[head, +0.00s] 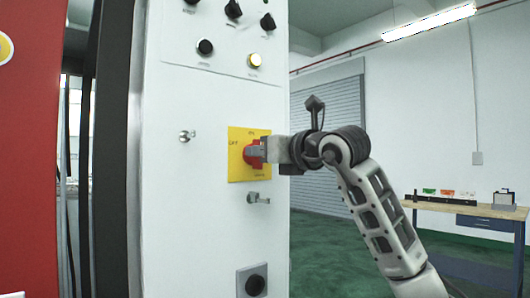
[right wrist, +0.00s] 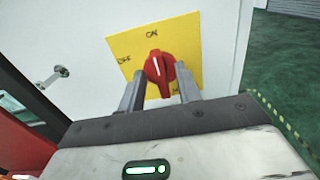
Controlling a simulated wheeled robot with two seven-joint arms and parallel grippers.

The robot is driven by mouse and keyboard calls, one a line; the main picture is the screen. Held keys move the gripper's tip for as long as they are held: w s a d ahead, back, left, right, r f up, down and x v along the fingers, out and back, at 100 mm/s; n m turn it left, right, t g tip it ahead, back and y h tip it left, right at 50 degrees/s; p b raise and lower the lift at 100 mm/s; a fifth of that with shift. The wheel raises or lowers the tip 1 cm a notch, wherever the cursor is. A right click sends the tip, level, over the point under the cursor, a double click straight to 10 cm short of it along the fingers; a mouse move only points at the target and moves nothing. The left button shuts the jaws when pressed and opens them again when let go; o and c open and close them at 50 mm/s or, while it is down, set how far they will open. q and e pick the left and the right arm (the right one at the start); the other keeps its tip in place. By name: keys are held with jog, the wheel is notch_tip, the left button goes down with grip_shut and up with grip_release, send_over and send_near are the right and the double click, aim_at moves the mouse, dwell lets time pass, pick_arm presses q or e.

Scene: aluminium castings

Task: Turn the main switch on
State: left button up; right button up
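The main switch is a red rotary knob (right wrist: 157,66) on a yellow plate (right wrist: 190,42), on the white cabinet front. The plate also shows in the head view (head: 237,172). In the right wrist view the plate reads OFF at the left and ON at the top, and the knob's white mark lies roughly in line with ON. My right gripper (right wrist: 159,76) is at the switch, its two fingers apart on either side of the knob; I cannot tell whether they touch it. In the head view the gripper (head: 262,151) partly hides the knob. My left gripper is not in view.
Metal latches (head: 185,136) (head: 258,198) stick out left of and below the plate. Black knobs (head: 205,46) sit above, and a black round fitting (head: 255,284) below. A workbench (head: 465,210) stands at the right. Green floor between is clear.

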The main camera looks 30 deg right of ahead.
jog(key=shift+s, duration=0.5)
pick_arm(q)
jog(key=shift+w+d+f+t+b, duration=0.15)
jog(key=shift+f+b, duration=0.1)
jog(key=shift+b, duration=0.65)
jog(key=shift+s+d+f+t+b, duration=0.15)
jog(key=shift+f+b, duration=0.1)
jog(key=shift+b, duration=0.65)
pick_arm(e)
jog(key=s+d, duration=0.1)
jog(key=s, duration=1.4)
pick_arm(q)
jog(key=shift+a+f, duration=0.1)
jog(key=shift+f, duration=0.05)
pick_arm(e)
jog(key=shift+d, duration=0.1)
